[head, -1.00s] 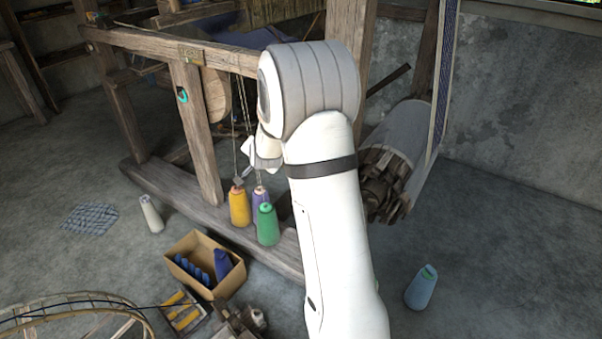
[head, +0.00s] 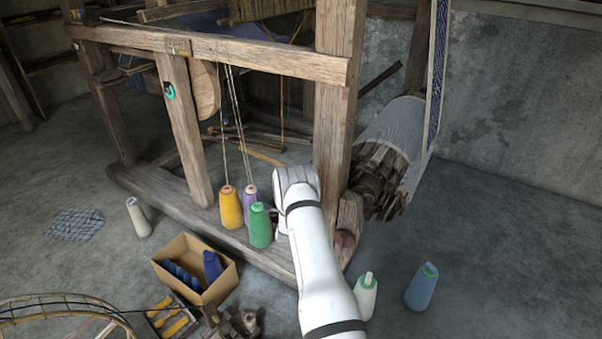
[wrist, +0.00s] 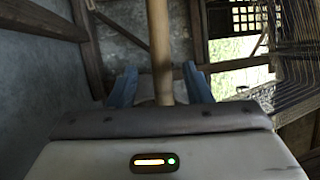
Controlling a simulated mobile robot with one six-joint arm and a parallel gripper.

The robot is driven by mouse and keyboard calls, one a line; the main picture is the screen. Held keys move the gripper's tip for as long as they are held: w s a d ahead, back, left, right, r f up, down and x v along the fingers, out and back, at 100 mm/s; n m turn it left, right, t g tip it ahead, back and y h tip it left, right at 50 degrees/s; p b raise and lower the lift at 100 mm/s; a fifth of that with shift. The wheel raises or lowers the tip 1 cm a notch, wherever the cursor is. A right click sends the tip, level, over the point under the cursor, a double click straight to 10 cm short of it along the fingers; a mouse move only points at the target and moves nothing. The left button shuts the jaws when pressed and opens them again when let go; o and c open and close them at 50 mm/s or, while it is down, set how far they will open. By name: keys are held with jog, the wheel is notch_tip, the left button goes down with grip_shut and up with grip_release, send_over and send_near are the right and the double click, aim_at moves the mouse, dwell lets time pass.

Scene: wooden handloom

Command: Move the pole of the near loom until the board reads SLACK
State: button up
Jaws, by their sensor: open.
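In the wrist view a round, light wooden pole (wrist: 158,45) runs from the top edge down between the two blue fingers of my gripper (wrist: 160,88). The fingers stand apart, with a gap on each side of the pole; I cannot tell how deep it sits between them. In the head view the near loom (head: 240,52) is a heavy wooden frame. My arm's white wrist is low beside its right post and hides my fingers.
Yellow (head: 230,208), purple and green (head: 260,228) cones stand by the loom's base beam, left of my arm. A cardboard box (head: 222,284) is in front. A white cone (head: 366,298) and a blue cone (head: 421,288) stand right of my arm. The right floor is otherwise clear.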

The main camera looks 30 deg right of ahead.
jog(key=b+x, duration=0.3)
jog(key=x, duration=0.4)
jog(key=shift+w, duration=0.2)
jog(key=shift+d+r, duration=0.1)
jog(key=shift+d, duration=0.05)
jog(key=shift+c, duration=0.6)
grip_shut()
